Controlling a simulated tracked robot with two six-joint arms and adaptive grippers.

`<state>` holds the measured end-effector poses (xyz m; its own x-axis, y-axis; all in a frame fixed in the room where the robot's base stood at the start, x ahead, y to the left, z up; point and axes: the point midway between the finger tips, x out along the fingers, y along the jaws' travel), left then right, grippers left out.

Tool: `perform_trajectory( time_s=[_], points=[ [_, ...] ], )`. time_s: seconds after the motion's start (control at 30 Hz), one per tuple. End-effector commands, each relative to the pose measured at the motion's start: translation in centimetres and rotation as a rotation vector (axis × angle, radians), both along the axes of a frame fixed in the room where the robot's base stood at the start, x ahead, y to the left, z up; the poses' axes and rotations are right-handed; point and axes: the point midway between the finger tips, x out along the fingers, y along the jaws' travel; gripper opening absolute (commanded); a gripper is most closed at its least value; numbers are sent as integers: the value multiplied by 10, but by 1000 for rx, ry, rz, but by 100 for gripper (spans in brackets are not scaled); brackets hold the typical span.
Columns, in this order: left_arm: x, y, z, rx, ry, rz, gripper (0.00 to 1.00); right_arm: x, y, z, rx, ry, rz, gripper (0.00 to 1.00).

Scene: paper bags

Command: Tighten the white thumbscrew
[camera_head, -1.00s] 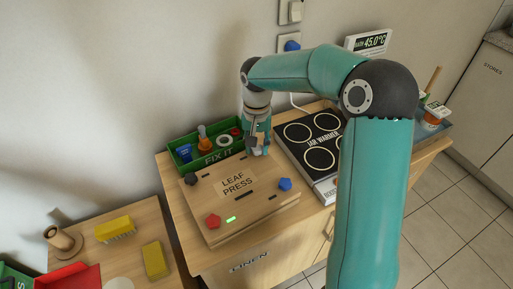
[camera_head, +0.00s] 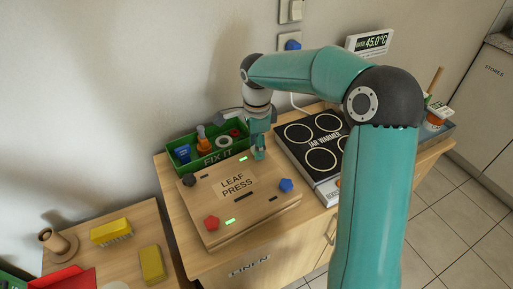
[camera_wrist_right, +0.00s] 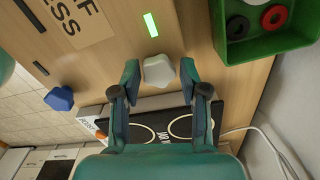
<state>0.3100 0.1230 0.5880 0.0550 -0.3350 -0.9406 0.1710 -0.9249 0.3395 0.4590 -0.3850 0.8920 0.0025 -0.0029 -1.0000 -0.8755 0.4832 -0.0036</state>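The leaf press (camera_head: 255,205) is a wooden board with coloured thumbscrews near its corners. The white thumbscrew (camera_wrist_right: 158,71) shows in the wrist view between the fingertips of my right gripper (camera_wrist_right: 160,82), with narrow gaps on both sides. In the head view my right gripper (camera_head: 259,153) points down at the press's back right corner and hides the white thumbscrew. The gripper looks open around it. A green light (camera_wrist_right: 151,25) is lit beside this thumbscrew. My left gripper is not in view.
The jar warmer (camera_head: 325,178) is close on the right. A second green light (camera_head: 230,222) glows near the red thumbscrew.

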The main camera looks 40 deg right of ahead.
Motion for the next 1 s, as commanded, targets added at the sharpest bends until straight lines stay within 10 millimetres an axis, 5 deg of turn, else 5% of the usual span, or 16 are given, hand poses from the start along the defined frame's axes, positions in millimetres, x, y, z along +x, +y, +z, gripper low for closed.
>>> perform_trajectory(
  time_s=[0.37, 1.0],
  points=[
    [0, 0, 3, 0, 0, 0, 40, 0, 1, 2, 2, 2, 3, 52],
    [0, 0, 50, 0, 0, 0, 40, -1, 1, 61, 3, 3, 4, 52]
  ],
)
